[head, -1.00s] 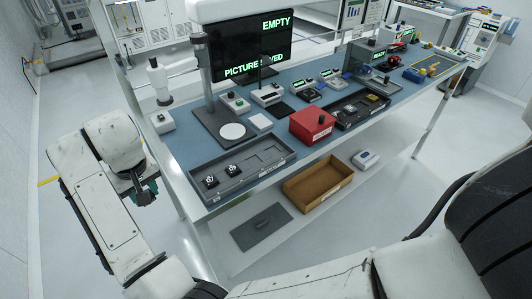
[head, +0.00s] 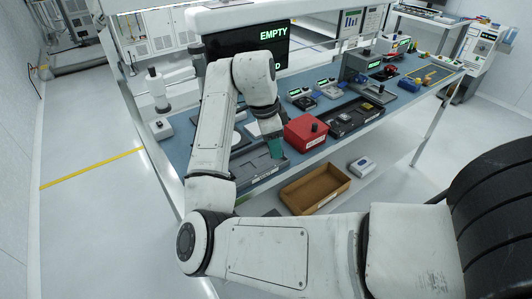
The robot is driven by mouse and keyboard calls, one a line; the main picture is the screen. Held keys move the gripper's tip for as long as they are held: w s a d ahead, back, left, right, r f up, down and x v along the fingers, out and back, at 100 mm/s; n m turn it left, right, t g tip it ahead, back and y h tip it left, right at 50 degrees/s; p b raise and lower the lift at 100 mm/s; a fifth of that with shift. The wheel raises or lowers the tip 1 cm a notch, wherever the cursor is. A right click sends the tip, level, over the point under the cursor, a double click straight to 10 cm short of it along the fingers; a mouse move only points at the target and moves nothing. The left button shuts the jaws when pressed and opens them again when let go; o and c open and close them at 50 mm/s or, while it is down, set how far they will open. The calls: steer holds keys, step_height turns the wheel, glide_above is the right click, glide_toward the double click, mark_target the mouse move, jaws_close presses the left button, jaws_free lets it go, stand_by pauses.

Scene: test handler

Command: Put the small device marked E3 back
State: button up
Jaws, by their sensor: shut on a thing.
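My gripper (head: 276,150) is at the right end of the long grey tray (head: 262,178) on the near edge of the blue bench, just left of the red box. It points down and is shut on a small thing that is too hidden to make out. No E3 mark can be read. My arm covers the left part of the tray and what lies there. I cannot tell whether the held thing touches the tray.
An open brown box (head: 314,188) and a small white device (head: 363,168) are on the lower shelf. The monitor (head: 262,47) reads EMPTY.

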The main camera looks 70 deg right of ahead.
steer(key=w+d+f+b, duration=0.1)
steer(key=d+f, duration=0.1)
steer(key=d, duration=0.1)
steer(key=w+d+f+b, duration=0.1)
steer(key=w+d+f, duration=0.1)
steer(key=f, duration=0.1)
steer(key=w+d+f+b, duration=0.1)
steer(key=w+d+f, duration=0.1)
steer(key=d, duration=0.1)
steer(key=shift+w+d+f+b, duration=0.25)
steer(key=shift+d+b, duration=0.05)
steer(key=shift+b, duration=0.05)
steer(key=shift+w+d+f, duration=0.5)
steer(key=shift+d+f, duration=0.15)
steer(key=shift+f, duration=0.15)
step_height(320, 180, down, 3)
steer(key=shift+r+p, duration=0.1)
steer(key=shift+p, duration=0.45)
steer(key=shift+f, duration=0.5)
steer(key=o, duration=1.1)
steer(key=shift+c, duration=0.2)
